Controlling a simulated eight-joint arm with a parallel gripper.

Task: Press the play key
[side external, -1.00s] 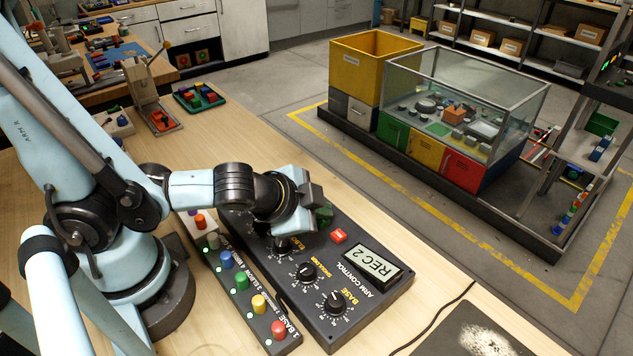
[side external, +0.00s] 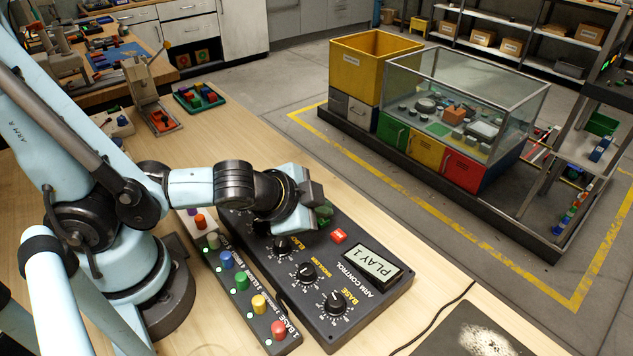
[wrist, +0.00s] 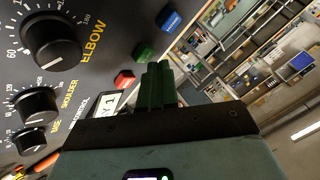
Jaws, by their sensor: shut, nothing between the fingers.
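The control box (side external: 375,305) lies on the bench with its display (side external: 373,267) reading "PLAY 1". Its green key (side external: 325,211) sits beside the red key (side external: 338,236) and is partly covered by my gripper (side external: 317,198) in the side view. In the wrist view the green key (wrist: 143,51) lies between the red key (wrist: 124,80) and the blue key (wrist: 169,19). My gripper (wrist: 156,72) is shut and empty, its tips close to the green key. I cannot tell whether they touch it. The key labels are not readable.
A strip of coloured buttons (side external: 250,295) runs along the box's near side. A cable (side external: 440,320) and a dark sheet (side external: 487,335) lie at the right. A glass case (side external: 465,100) stands beyond the bench.

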